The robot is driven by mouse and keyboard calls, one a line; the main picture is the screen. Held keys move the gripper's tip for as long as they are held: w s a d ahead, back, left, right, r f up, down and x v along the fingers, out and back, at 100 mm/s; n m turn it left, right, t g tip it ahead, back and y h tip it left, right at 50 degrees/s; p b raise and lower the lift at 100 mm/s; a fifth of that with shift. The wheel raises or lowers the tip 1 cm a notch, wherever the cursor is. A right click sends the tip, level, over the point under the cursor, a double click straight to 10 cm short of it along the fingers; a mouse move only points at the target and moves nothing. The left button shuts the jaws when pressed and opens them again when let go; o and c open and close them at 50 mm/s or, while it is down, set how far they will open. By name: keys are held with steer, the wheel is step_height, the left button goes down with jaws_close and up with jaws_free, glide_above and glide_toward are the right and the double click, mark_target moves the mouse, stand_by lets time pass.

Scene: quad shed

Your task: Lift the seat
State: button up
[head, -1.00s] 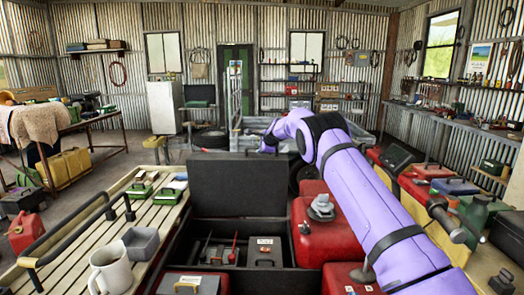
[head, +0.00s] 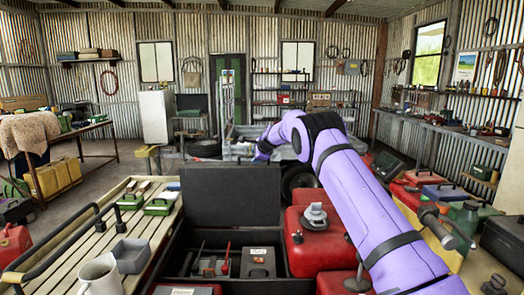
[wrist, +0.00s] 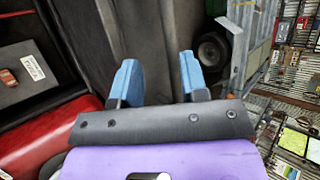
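A black rectangular panel (head: 232,195), which looks like the seat, stands upright in the head view. It is at the rear of an open dark compartment (head: 180,250), between the slatted rack and the red bodywork. My purple arm reaches over the right side, and its far end drops behind the panel's upper right corner, so the gripper is hidden there. In the wrist view my gripper (wrist: 157,72) has its two blue fingers apart with nothing visible between them. A dark surface lies beyond the fingers; I cannot tell whether they touch it.
The compartment holds tools and a labelled dark case (head: 258,262). A slatted rack (head: 95,235) at left carries a grey tray (head: 131,255), a mug (head: 98,276) and green items. Red bodywork (head: 318,240) is at right. A cluttered bench (head: 450,135) lines the right wall.

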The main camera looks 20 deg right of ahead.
steer(key=v, duration=0.9)
steer(key=shift+w, duration=0.15)
